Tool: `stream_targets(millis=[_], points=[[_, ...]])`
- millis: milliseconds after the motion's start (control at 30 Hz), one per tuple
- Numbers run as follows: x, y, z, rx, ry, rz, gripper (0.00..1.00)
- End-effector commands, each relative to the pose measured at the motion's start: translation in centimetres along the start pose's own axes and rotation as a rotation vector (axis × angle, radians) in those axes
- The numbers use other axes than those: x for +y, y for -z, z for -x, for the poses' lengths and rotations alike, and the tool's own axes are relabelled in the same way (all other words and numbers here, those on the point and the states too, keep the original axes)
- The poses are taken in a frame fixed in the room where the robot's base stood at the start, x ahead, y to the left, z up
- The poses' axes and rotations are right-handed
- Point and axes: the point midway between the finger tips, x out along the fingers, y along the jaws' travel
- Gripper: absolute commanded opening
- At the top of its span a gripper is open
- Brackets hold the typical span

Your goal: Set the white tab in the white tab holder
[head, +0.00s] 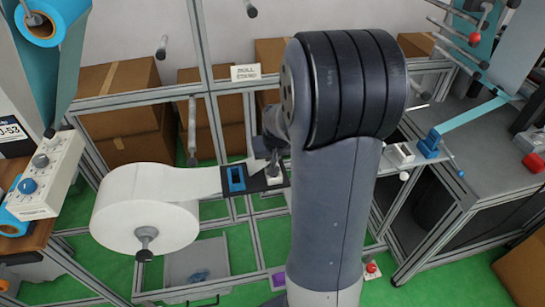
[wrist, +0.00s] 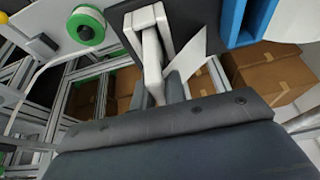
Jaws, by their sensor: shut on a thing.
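The white tab (wrist: 188,48) shows in the wrist view as a thin, pale pointed sheet. In the head view a small pale piece of it (head: 258,165) shows by the fingertips. My gripper (head: 270,158) is shut on it; the fingers (wrist: 163,88) show partly in the wrist view. The white tab holder (head: 273,176) sits on a dark plate, right of a blue holder (head: 236,180). In the wrist view the white holder (wrist: 148,22) is close beside the tab. The exact contact between tab and holder is hard to tell.
A large white roll (head: 145,208) hangs at the left, its web running to the dark plate. My arm hides much of the middle. Cardboard boxes (head: 120,85) stand behind the metal frame. Another blue holder (head: 430,146) is at the right.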

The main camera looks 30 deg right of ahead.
Motion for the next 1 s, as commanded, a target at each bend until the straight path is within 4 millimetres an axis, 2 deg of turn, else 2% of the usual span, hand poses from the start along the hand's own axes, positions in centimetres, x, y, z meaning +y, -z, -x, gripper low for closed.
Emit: stream_targets(millis=[867, 900, 1000], points=[[0.0, -0.23, -0.55, 0.0, 0.0, 0.0, 0.0], [0.0, -0.21, -0.52, 0.0, 0.0, 0.0, 0.14], [0.0, -0.2, -0.5, 0.0, 0.0, 0.0, 0.22]])
